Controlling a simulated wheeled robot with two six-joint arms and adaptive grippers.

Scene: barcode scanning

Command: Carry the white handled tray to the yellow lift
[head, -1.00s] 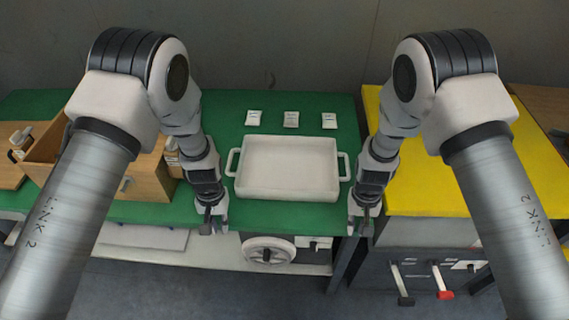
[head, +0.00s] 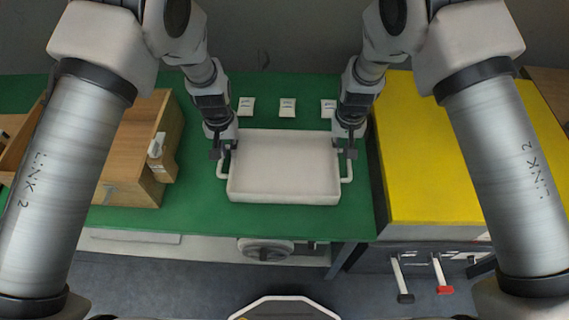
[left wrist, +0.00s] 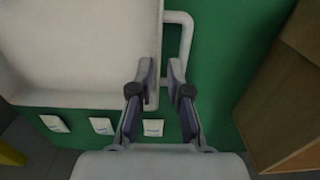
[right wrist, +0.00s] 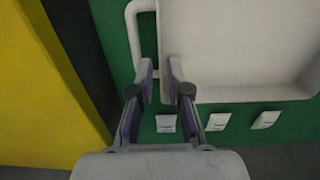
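The white handled tray (head: 284,197) lies on the green table (head: 200,222), with a loop handle on each short side. It looks empty. My left gripper (head: 222,152) is at the back part of its left handle (head: 221,172); my right gripper (head: 344,152) is at the back part of its right handle (head: 347,172). In the left wrist view, the left fingers (left wrist: 163,72) are apart, by the handle's end and tray wall. In the right wrist view, the right fingers (right wrist: 160,72) are likewise apart. Neither clearly grips. The yellow lift (head: 430,160) stands right of the table.
Several small white packets lie behind the tray, one at the back middle (head: 287,107). A wooden box (head: 130,145) with a scanner-like item (head: 160,160) stands left of the tray. A narrow dark gap separates table and lift. The lift's visible top is clear.

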